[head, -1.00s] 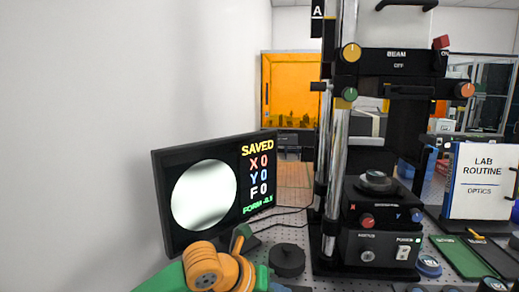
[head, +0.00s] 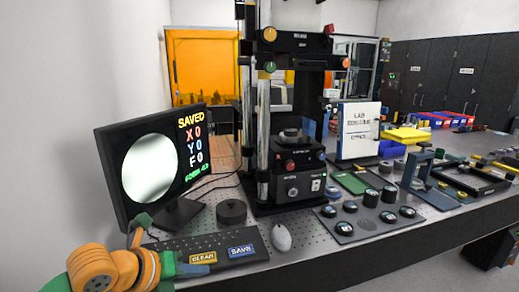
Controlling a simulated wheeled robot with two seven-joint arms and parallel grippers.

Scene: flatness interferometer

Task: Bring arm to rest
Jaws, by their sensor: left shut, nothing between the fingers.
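My left arm, orange and green, comes in at the lower left in front of the monitor. Its gripper (head: 193,269) is low beside the keypad's yellow CLEAR key (head: 203,258), shut and empty; its fingertips are hard to make out. The blue SAVE key (head: 241,251) is to its right. The monitor (head: 152,168) reads SAVED, with X, Y and F at 0, and shows a pale, softly shaded disc. The interferometer (head: 291,160) stands upright on the perforated bench. My right gripper is not in view.
A black round puck (head: 231,212) and a white mouse (head: 281,238) are near the keypad. A tray (head: 345,227) of dark round pieces, a LAB ROUTINE board (head: 357,130) and a blue-grey frame (head: 424,172) are to the right. The bench's front edge runs along the lower right.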

